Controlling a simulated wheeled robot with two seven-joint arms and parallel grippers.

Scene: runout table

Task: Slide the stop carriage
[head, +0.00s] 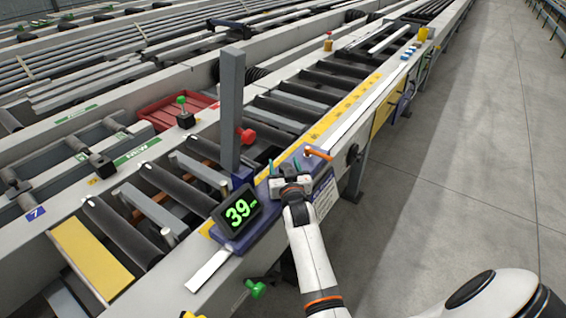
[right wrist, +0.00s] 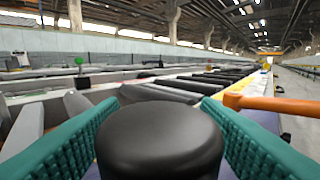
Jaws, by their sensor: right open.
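The stop carriage (head: 233,236) is a blue block on the rail along the runout table's near side. It carries a dark display reading 39 in green, a tall grey upright plate (head: 231,110) and an orange lever (head: 318,153). The lever also shows at the right of the right wrist view (right wrist: 270,103). My right gripper (head: 284,168) is open at the carriage. In the right wrist view its teal finger pads stand on both sides of a round black knob (right wrist: 160,135), with the lever beyond the right pad. Whether the pads touch the knob I cannot tell. My left gripper is out of view.
The roller table (head: 310,92) runs away to the upper right, with a yellow scale strip (head: 340,112) and pale rail beside it. A red tray (head: 172,110) and a green-topped lever (head: 183,108) stand left of the upright. The concrete floor (head: 470,150) on the right is clear.

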